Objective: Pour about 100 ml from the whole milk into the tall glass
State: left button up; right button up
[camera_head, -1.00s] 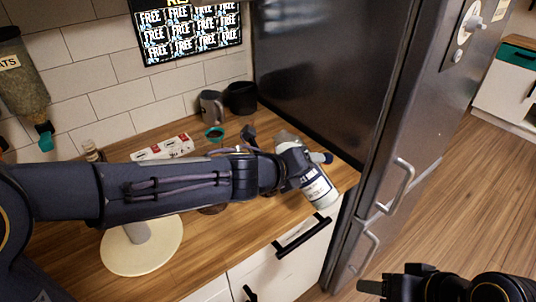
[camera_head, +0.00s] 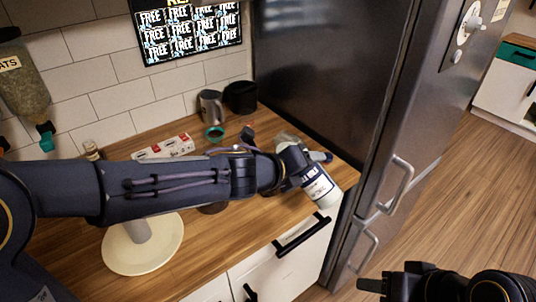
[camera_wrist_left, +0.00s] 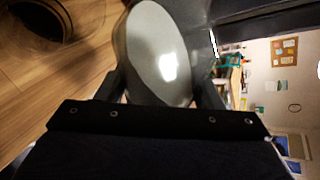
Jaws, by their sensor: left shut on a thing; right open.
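The whole milk is a white bottle (camera_head: 322,190) with a dark-blue label band. It is tilted above the counter's front right edge. My left gripper (camera_head: 304,174) is shut on it. In the left wrist view the bottle's pale, smooth rounded surface (camera_wrist_left: 155,50) fills the space between the fingers. I cannot make out the tall glass for certain. A clear, pale shape (camera_head: 284,139) shows just behind my left gripper, mostly hidden by it. My right gripper (camera_head: 370,286) is low at the right, open and empty, away from the counter.
A wooden counter (camera_head: 240,228) runs under my left arm, with a round cream stand (camera_head: 142,258) on it. A tall steel fridge (camera_head: 390,110) bounds the right side.

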pick_arm(q)
jog(key=shift+s+d+n+g+h, duration=0.2)
jog(key=shift+n+g+h, duration=0.1)
jog(key=shift+n+h, duration=0.25)
dwell(1.4)
jog(key=shift+d+r+n+h+p, duration=0.1)
jog(key=shift+r+n+h+p, duration=0.45)
jog(key=shift+p, duration=0.45)
dwell(0.8)
jog(key=shift+w+a+r+n+g+h+p, duration=0.15)
jog(key=shift+r+n+p, duration=0.1)
jog(key=shift+r+p, duration=0.25)
jog(key=shift+w+a+r+n+g+h+p, duration=0.15)
jog(key=shift+r+n+p, duration=0.15)
jog(key=shift+p, duration=0.4)
dwell(1.7)
jog(key=shift+s, duration=0.1)
